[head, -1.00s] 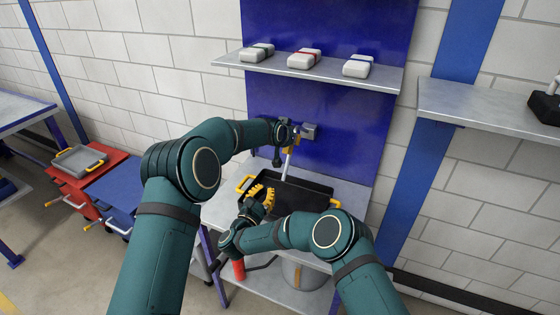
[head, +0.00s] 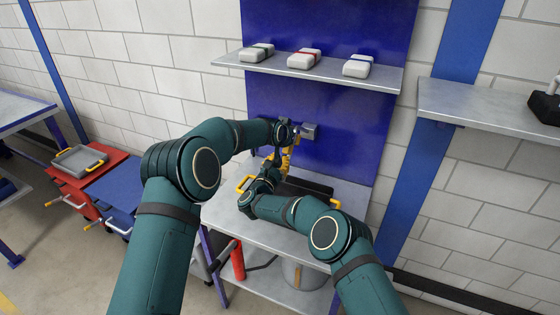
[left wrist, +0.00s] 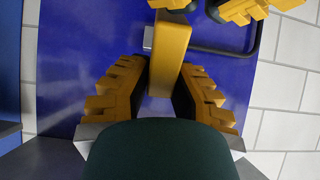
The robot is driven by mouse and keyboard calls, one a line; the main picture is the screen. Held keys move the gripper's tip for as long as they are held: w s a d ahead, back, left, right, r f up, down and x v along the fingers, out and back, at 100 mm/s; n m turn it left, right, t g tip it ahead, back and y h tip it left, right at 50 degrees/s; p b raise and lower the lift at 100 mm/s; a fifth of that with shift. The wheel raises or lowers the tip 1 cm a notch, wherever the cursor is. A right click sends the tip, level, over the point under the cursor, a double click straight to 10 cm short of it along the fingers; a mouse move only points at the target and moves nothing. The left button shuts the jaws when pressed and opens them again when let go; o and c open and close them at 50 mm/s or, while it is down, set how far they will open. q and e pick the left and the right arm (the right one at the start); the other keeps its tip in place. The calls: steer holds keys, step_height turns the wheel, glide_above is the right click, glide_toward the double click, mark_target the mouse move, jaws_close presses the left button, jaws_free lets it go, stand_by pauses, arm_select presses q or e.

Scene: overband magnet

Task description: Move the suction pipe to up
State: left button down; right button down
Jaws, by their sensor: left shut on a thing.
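The suction pipe is mostly hidden behind my arms in the head view, below the grey bracket (head: 310,131) on the blue panel. In the left wrist view my left gripper (left wrist: 162,92) is shut on a yellow bar (left wrist: 170,48), which seems to be the pipe's handle. A grey block sits on the panel beside that bar. My right gripper (head: 282,160) is raised close below the left one, over the dark tray (head: 308,187). Its yellow fingers (left wrist: 245,9) show at the top of the left wrist view, near the bar; whether they touch anything is unclear.
The dark tray with yellow handles stands on a metal table (head: 270,233) under the panel. A shelf (head: 330,74) with three pale blocks hangs above my arms. Another shelf (head: 480,106) is at the right. A red cart (head: 85,185) stands at the left.

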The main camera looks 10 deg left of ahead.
steer(key=shift+r, duration=0.1)
arm_select(q)
steer(key=shift+f, duration=0.15)
arm_select(e)
steer(key=shift+w+d+r, duration=0.1)
steer(key=shift+w+r, duration=0.05)
steer(key=shift+r, duration=0.6)
arm_select(q)
steer(key=c, duration=0.8)
jaws_free()
arm_select(e)
steer(key=shift+f, duration=0.1)
